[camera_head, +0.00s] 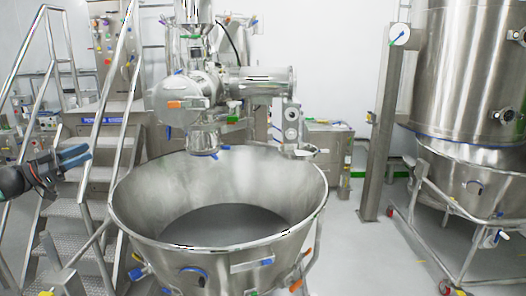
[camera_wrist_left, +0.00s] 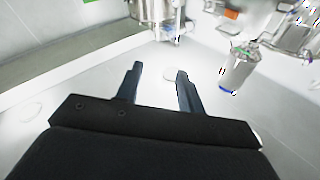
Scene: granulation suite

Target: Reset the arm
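My left gripper (camera_head: 88,156) comes in from the left edge, in front of the stair rails and left of the large steel bowl (camera_head: 140,222). In the left wrist view the two fingers of this gripper (camera_wrist_left: 159,71) stand apart with nothing between them, so it is open and empty. My right arm and right gripper are in neither view.
The wide bowl stands in the middle, under a steel machine head (camera_head: 190,90). Metal stairs (camera_head: 75,185) with handrails are at left. A steel post (camera_head: 380,150) and a tall vessel (camera_head: 465,70) on a wheeled frame stand at right. Floor (camera_head: 375,255) is clear between bowl and frame.

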